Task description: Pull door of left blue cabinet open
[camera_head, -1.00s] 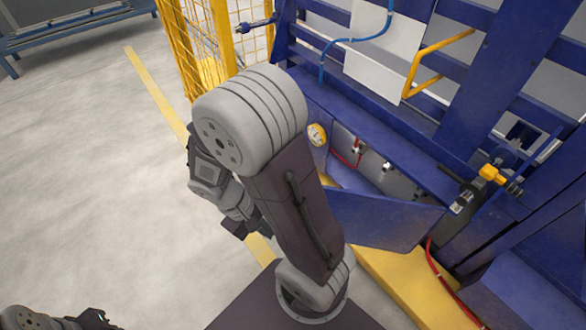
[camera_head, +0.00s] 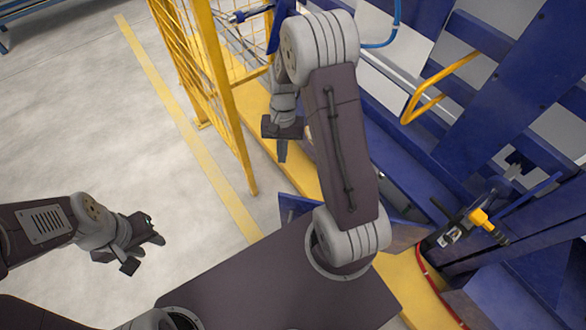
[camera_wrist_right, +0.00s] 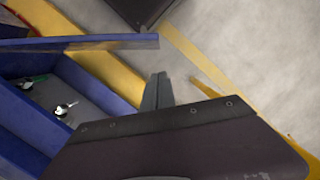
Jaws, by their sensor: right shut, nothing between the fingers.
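The left blue cabinet's door (camera_head: 291,206) stands swung out, partly hidden behind my right arm in the head view. In the right wrist view the door (camera_wrist_right: 80,43) shows nearly edge-on, its free end near the top centre. The cabinet (camera_wrist_right: 75,85) is open below it, with small valves inside. My right gripper (camera_head: 282,152) is shut and empty, pointing down to the left of the cabinet. Its fingers (camera_wrist_right: 157,88) show apart from the door in the wrist view. My left gripper (camera_head: 146,252) is open and empty over the floor at lower left.
A yellow mesh fence (camera_head: 205,80) stands left of the cabinet. A yellow base strip (camera_head: 405,285) runs along the floor under it. A yellow-handled fitting (camera_head: 482,219) and a red hose (camera_head: 432,285) are at right. The grey floor at left is clear.

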